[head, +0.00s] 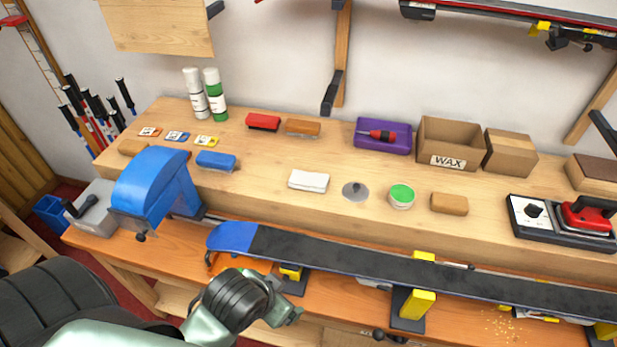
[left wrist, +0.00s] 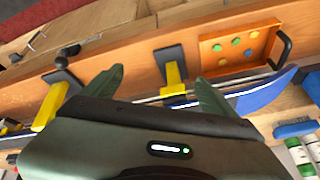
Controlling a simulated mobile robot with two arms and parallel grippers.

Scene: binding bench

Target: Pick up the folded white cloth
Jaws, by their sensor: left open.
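The folded white cloth (head: 308,181) lies flat on the raised wooden shelf of the bench, near its front edge and left of a grey disc with a knob. I do not see the cloth in the left wrist view. My left gripper (head: 286,297) is low in front of the bench, nearer to me than the cloth and apart from it. In the left wrist view, my left gripper (left wrist: 160,88) has its two green fingers spread with nothing held between them. My right gripper is in neither view.
A long dark ski with a blue tip (head: 232,237) lies across yellow-black supports between my gripper and the shelf. A blue brush (head: 216,161), green-lidded tin (head: 401,196) and brown block (head: 449,204) lie around the cloth.

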